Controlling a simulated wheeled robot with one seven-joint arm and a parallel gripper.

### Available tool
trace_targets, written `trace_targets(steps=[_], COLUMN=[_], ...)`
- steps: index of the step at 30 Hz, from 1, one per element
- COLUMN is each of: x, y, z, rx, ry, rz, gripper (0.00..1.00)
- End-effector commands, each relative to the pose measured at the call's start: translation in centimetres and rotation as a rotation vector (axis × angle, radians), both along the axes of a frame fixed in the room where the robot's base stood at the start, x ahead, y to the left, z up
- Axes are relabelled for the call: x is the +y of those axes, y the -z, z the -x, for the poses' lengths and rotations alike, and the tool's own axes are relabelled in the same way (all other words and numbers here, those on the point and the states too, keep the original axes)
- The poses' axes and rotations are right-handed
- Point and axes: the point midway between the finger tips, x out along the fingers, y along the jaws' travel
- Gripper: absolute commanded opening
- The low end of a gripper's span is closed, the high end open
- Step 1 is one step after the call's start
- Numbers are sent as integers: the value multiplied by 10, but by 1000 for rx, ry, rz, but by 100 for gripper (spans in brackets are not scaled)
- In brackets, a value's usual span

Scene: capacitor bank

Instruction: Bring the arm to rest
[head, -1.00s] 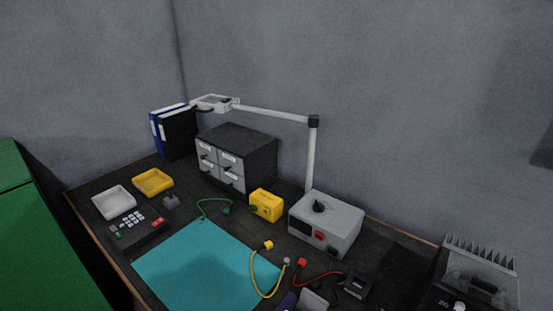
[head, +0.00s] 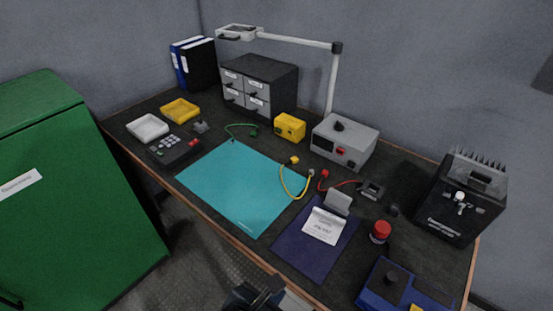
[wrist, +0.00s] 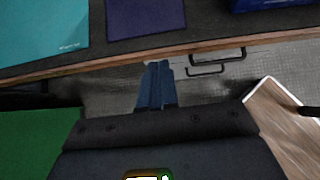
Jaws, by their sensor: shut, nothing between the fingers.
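My gripper (wrist: 160,75) shows in the wrist view with its two fingers together and nothing between them. It is over the floor, in front of the workbench's front edge, apart from the bench. In the head view a dark part of my arm shows at the bottom edge, just in front of the bench; the fingers cannot be made out there. The workbench (head: 140,180) carries a teal mat (head: 235,190) and a dark blue mat (head: 290,250) with a white printed card (head: 325,226) on it.
A green cabinet (head: 70,200) stands left of the bench. On the bench are a drawer unit (head: 275,75), a grey power box (head: 345,142), a yellow box (head: 290,127), a black finned unit (head: 462,200), a red-topped knob (head: 380,231) and a blue device (head: 390,285). Open floor lies in front.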

Motion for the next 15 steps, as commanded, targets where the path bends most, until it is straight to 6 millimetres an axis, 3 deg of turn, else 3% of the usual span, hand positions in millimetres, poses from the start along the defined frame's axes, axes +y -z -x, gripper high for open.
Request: trace_targets(steps=[15], x=[-48], y=[40], z=[23], rx=[-66], ry=[111], rz=[-254], gripper=[0])
